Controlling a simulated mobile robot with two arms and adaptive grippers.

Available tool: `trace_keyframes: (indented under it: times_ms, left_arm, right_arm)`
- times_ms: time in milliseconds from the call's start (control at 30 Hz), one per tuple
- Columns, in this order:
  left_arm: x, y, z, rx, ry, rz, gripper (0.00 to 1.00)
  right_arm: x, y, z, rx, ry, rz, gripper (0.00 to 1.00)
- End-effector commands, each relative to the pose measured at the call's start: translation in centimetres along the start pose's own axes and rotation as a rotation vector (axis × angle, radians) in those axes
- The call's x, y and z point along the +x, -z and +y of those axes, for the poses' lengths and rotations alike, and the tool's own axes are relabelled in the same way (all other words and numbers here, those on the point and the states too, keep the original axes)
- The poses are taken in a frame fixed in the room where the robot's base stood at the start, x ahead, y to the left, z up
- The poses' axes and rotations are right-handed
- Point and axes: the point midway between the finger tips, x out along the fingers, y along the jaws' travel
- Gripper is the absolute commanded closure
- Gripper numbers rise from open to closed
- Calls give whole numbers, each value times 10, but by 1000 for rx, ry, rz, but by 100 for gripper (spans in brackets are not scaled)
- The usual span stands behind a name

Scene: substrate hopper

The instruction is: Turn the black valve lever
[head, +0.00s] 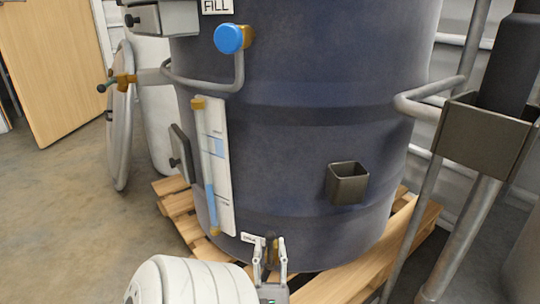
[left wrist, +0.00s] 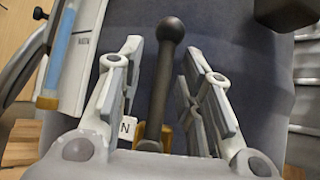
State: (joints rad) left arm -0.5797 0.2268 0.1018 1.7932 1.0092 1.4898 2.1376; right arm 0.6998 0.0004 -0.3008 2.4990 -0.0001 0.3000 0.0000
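The black valve lever (left wrist: 160,85) shows in the left wrist view as a dark bar with a round ball end, rising from a brass fitting (left wrist: 166,135). My left gripper (left wrist: 163,52) is open, with one finger on each side of the lever and visible gaps between. In the head view the left gripper (head: 270,242) is low at the front of the dark blue hopper (head: 300,130). The lever (head: 271,252) is a small dark shape between its fingers, partly hidden. My right gripper is out of view.
The hopper stands on a wooden pallet (head: 180,208). A sight gauge (head: 214,165) with blue liquid is to the left. A small dark square cup (head: 347,184) sticks out to the right. A blue knob (head: 229,39) and grey pipe are above. A small label stands beside the lever.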

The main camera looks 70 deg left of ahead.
Motion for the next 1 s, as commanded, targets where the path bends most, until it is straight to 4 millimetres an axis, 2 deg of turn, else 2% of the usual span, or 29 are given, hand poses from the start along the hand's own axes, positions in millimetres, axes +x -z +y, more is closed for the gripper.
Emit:
trace_keyframes:
  times_ms: [267, 800, 1000]
  left_arm:
    - [5, -4, 0, 0, 1, 1, 66]
    - [56, -64, -1, -1, -1, -1, 66]
    - [65, -74, -1, 0, 0, 1, 66]
  right_arm:
    - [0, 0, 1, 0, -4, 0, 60]
    - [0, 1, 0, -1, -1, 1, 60]
    - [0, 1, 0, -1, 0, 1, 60]
